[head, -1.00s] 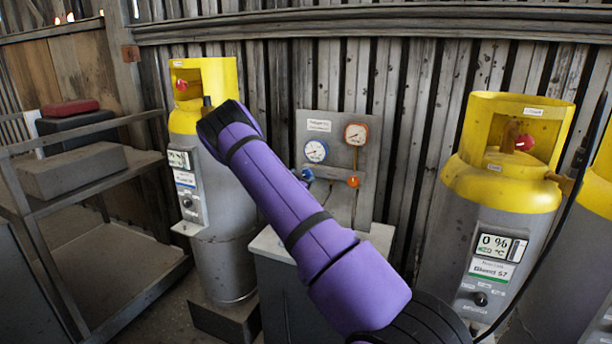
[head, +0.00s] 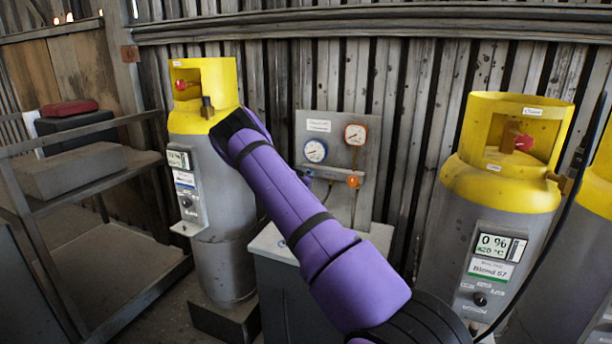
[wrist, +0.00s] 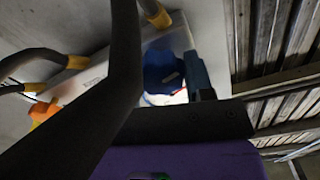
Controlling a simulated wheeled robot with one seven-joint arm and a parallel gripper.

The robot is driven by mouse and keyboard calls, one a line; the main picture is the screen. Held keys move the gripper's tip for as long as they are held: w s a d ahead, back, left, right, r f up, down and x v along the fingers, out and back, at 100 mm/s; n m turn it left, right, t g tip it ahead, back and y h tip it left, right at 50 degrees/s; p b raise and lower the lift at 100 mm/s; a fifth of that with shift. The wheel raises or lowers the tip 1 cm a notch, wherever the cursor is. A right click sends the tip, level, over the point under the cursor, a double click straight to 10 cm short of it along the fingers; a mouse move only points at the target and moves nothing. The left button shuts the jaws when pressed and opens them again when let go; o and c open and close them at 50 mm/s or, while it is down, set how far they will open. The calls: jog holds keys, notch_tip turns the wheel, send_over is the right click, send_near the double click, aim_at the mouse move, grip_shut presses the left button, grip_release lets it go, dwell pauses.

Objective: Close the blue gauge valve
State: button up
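The blue gauge (head: 315,151) is on a grey panel (head: 336,124) against the wall. The blue valve knob (wrist: 161,72) shows in the wrist view, partly covered by my gripper. In the head view my arm covers most or all of it. My gripper (wrist: 160,52) is open, with a dark finger on each side of the blue knob in the picture. I cannot tell whether either finger touches it. The orange valve knob (head: 353,181) is to the right, below the orange-rimmed gauge (head: 355,134). It also shows in the wrist view (wrist: 43,110).
A yellow-topped cylinder (head: 221,165) stands left of the panel, and another (head: 505,165) with a 0 % display stands right. A grey cabinet (head: 275,290) is below the panel. A metal shelf (head: 125,262) is at left. Pipes (wrist: 38,65) run near the knobs.

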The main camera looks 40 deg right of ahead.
jog(key=shift+m, duration=0.4)
jog(key=m, duration=0.4)
jog(key=shift+s, duration=0.1)
jog(key=m, duration=0.6)
jog(key=shift+f, duration=0.15)
jog(key=m, duration=0.5)
jog(key=shift+f+m, duration=0.1)
jog(key=shift+m, duration=0.2)
jog(key=m, duration=0.5)
jog(key=o, duration=0.9)
